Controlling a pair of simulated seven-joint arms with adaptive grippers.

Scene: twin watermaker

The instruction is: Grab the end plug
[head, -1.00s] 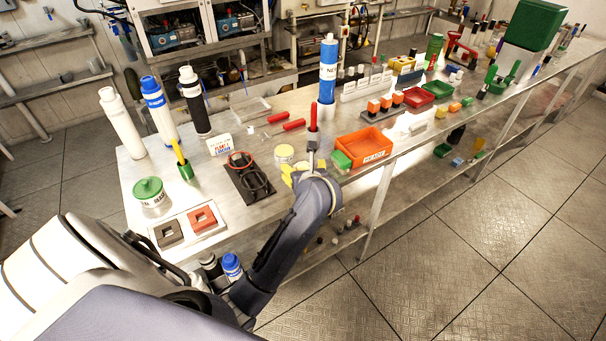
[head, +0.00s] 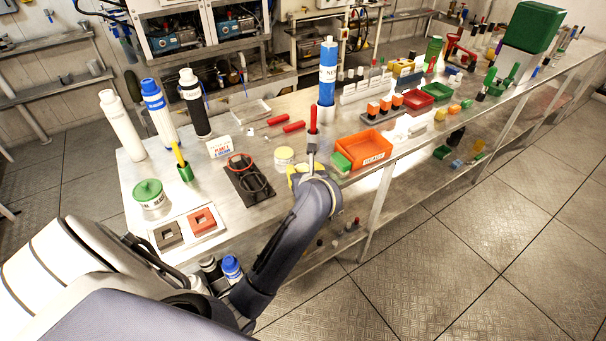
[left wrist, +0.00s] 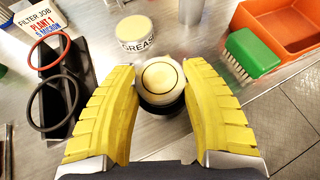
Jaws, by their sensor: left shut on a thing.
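The end plug (left wrist: 162,80) shows in the left wrist view as a pale round disc with a thin dark ring and a black lower body. My left gripper (left wrist: 160,72) has its two yellow fingers shut on it from both sides, at the bench. In the head view my left gripper (head: 298,174) is at the bench's front edge, and my own wrist hides the plug there. My right gripper is in neither view.
A grease tub (left wrist: 136,32) stands just beyond the plug. A green brush (left wrist: 253,53) and an orange tray (left wrist: 287,22) lie to the right. A black holder with O-rings (head: 247,178) is left. A red-topped tool (head: 313,120) stands close behind the gripper.

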